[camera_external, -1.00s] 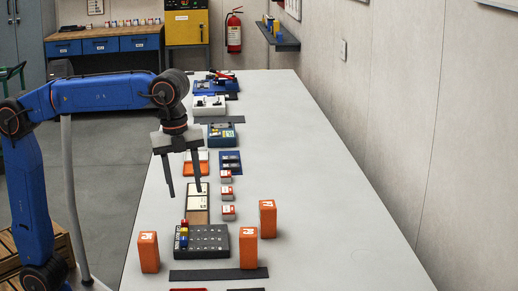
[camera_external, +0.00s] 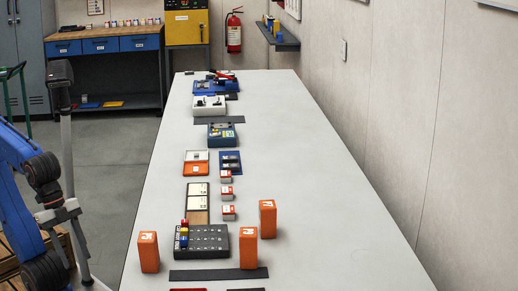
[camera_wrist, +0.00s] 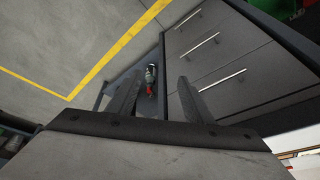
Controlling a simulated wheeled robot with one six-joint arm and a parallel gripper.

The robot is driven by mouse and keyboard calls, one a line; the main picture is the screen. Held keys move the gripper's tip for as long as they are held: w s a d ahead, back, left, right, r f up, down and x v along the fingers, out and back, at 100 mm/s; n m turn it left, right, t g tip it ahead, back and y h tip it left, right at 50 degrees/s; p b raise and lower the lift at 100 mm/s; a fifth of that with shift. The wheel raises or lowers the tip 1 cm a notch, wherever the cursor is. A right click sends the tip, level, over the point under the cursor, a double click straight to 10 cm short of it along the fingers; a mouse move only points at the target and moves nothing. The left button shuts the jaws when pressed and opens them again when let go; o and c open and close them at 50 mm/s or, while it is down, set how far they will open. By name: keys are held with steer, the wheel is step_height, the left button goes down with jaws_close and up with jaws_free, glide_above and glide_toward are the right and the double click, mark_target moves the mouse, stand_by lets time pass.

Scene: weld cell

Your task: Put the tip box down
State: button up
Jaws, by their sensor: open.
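My gripper (camera_external: 76,255) is at the left edge of the outside view, off the left side of the table and low beside my arm. Its two fingers are apart in the wrist view (camera_wrist: 160,84), with nothing between them. Small white boxes with red markings stand in a row on the table: a far one (camera_external: 226,176), a middle one (camera_external: 226,191) and a near one (camera_external: 228,213). They look like tip boxes, but I cannot tell which one the task means. None of them touches my gripper.
The grey table (camera_external: 310,190) has free room on its right. Orange boxes (camera_external: 149,252) stand around a dark compartment tray (camera_external: 210,252). A cream two-part panel (camera_external: 197,195) lies left of the small boxes. The wrist view shows grey drawers (camera_wrist: 215,50) close by.

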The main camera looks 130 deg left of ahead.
steer(key=s+d+f, duration=0.1)
steer(key=s+f, duration=0.2)
steer(key=f, duration=0.1)
steer(key=shift+s+d+f+n+t, duration=0.25)
steer(key=shift+d+f+n+t, duration=0.05)
steer(key=shift+d+n, duration=0.1)
